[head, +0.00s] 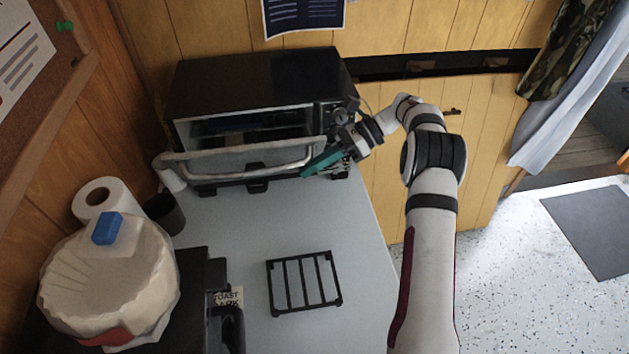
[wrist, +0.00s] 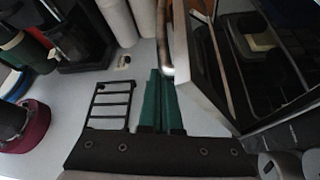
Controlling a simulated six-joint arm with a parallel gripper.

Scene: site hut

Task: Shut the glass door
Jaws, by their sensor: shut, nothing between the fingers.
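The black toaster oven (head: 262,80) stands at the back of the grey worktop. Its glass door (head: 235,161) is hinged low and hangs partly open, tilted outward, with the dark interior showing above it. A pale bar handle (head: 240,174) runs along the door's front. My gripper (head: 308,170) has green fingers, closed together and empty, at the right end of the door near the handle. In the wrist view, the fingers (wrist: 160,76) lie beside the door's edge (wrist: 192,62) and the handle (wrist: 165,42). I cannot tell whether they touch.
A black wire rack (head: 303,283) lies on the worktop in front of the oven. A paper roll (head: 97,193), a dark cup (head: 164,214) and a cloth-covered item (head: 110,285) stand at left. The worktop (head: 235,225) between rack and oven is clear.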

